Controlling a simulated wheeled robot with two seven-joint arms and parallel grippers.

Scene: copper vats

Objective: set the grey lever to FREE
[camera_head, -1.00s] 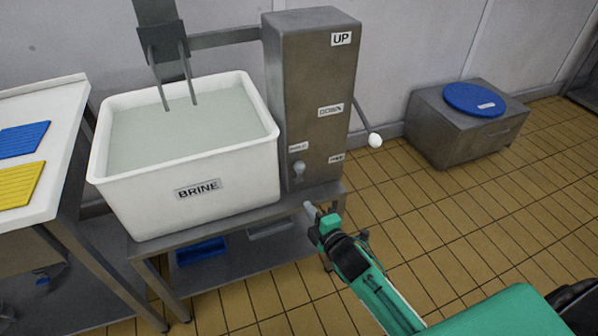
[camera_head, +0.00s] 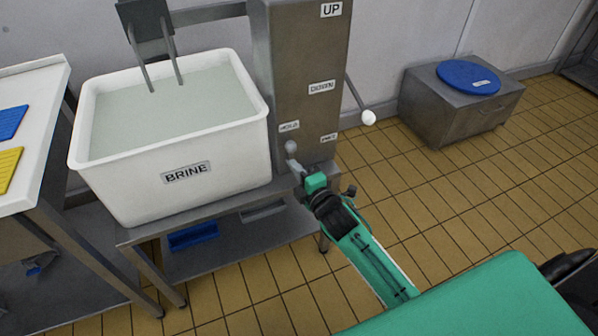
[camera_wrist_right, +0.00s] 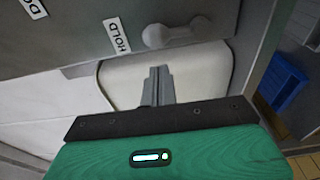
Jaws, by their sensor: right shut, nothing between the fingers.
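The grey lever (camera_head: 291,147) is a short handle with a round knob, low on the front of the steel column (camera_head: 300,80). Its knob is beside the HOLD label (camera_head: 289,126); a second small label (camera_head: 329,138) to the right is too small to read. In the right wrist view the lever (camera_wrist_right: 172,34) lies sideways, its knob end close to the HOLD label. My right gripper (camera_head: 298,170) is shut and empty, just below the knob in the head view. In the wrist view its closed fingers (camera_wrist_right: 160,74) point at the lever, with a small apparent gap. My left gripper is not in view.
A white BRINE tub (camera_head: 180,165) stands left of the column on a steel bench (camera_head: 220,215). A white-knobbed lever (camera_head: 368,117) sticks out of the column's right side, near UP and DOWN labels. A steel box with a blue disc (camera_head: 468,77) stands behind right. The tiled floor between is clear.

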